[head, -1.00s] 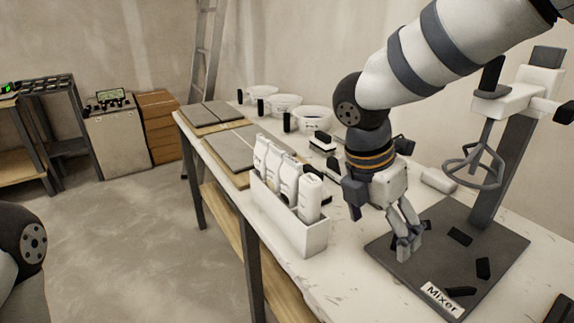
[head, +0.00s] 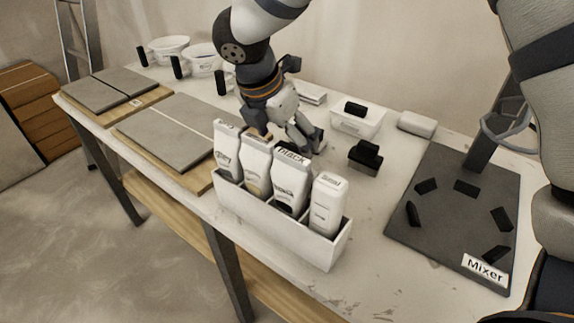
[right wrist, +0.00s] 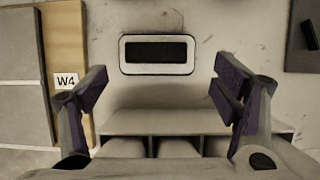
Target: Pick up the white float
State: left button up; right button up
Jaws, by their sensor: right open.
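The white float (right wrist: 180,70), a pale rounded rectangle with a black bar on top, lies flat on the table in the right wrist view. It sits ahead of and between the fingers, apart from both. My right gripper (head: 308,143) is open and empty, with its fingers spread in the right wrist view (right wrist: 165,85). In the head view it hangs just behind the white rack of bottles, and I cannot make out the float there behind the gripper and bottles. My left gripper is out of view.
The white rack (head: 275,222) with several containers stands in front of my right gripper. A black block (head: 365,157), a white box (head: 352,127) and a pale block (head: 417,123) lie right of it. Tile boards (head: 170,130) are left, the dark mixer base (head: 450,225) right.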

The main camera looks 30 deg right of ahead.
aim_at(291, 148)
jog(key=x, duration=0.5)
jog(key=shift+w+d+f, duration=0.2)
jog(key=shift+w+d, duration=0.15)
jog(key=shift+r, duration=0.1)
jog(key=shift+c, duration=0.3)
jog(key=c, duration=1.4)
jog(key=shift+r, duration=0.1)
